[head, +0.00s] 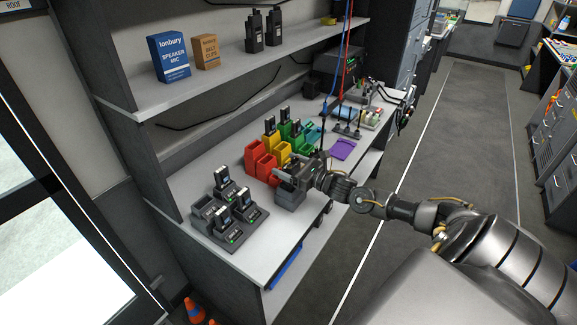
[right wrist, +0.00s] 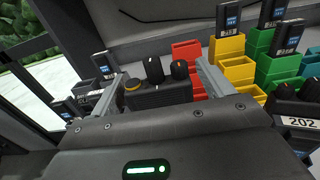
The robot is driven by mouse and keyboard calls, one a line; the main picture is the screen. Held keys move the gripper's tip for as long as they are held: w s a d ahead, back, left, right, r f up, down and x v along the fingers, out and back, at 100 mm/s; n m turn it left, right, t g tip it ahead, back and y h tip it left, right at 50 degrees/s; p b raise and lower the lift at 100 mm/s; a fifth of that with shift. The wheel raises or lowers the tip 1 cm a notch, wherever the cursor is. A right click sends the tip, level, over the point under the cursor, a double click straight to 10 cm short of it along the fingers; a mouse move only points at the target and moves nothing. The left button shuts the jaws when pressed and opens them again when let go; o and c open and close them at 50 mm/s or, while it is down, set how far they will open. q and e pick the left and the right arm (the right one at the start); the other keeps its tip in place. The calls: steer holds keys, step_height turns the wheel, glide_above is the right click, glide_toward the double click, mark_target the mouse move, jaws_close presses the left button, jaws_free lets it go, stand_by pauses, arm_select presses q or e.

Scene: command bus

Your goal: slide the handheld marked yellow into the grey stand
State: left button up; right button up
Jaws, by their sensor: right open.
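My left gripper is not in view.
A device labelled 202 (right wrist: 300,122) is at right in the wrist view. A purple pad (head: 342,149) lies farther right.

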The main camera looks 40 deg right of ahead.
steer(key=shift+s+f, duration=0.1)
steer(key=shift+s, duration=0.05)
steer(key=shift+s+d+f, duration=0.1)
steer(key=shift+s+d, duration=0.05)
steer(key=shift+s, duration=0.2)
steer(key=b+v, duration=0.2)
steer(key=v, duration=0.7)
steer(key=shift+s, duration=0.4)
steer(key=shift+d, duration=0.1)
